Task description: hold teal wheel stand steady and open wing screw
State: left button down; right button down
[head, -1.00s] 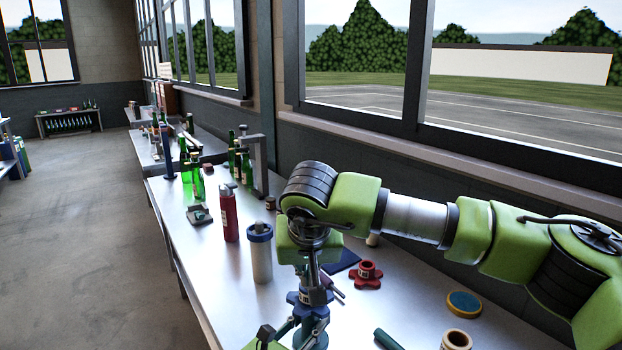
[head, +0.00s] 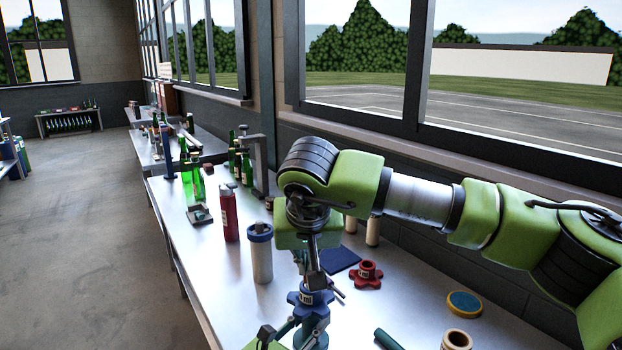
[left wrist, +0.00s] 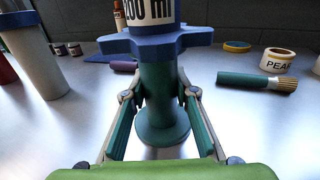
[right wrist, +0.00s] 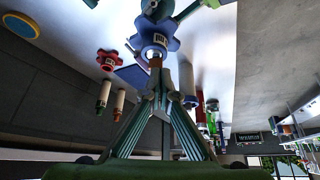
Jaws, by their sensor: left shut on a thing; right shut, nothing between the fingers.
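The teal wheel stand (left wrist: 163,100) stands upright on the bench, with a blue lobed wheel (head: 311,299) on top. A labelled hub shows above the wheel in the left wrist view. My left gripper (left wrist: 160,98) is shut around the teal column below the wheel. My right gripper (right wrist: 158,70) points down at the wheel from above, its fingers closed together with nothing between them. The wheel also shows in the right wrist view (right wrist: 155,40), just beyond the fingertips. I cannot make out the wing screw for certain; the right gripper partly covers the top in the head view.
A red lobed wheel (head: 367,275) and a dark blue mat (head: 338,259) lie behind the stand. A white bottle with a blue rim (head: 261,255) and a red bottle (head: 230,215) stand left. A teal-handled brush (left wrist: 250,79) and a labelled ring (left wrist: 278,61) lie right.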

aim_at(306, 285)
notch_tip(306, 285, up, 3)
jog(key=shift+f, duration=0.15)
pick_arm(q)
jog(key=shift+d, duration=0.1)
pick_arm(e)
notch_tip(306, 285, down, 6)
jog(key=d, duration=0.2)
dwell(0.8)
jog(key=shift+w+a, duration=0.3)
jog(key=shift+w, duration=0.15)
dwell(0.9)
jog(key=shift+a, duration=0.7)
dwell(0.7)
jog(key=shift+s, duration=0.2)
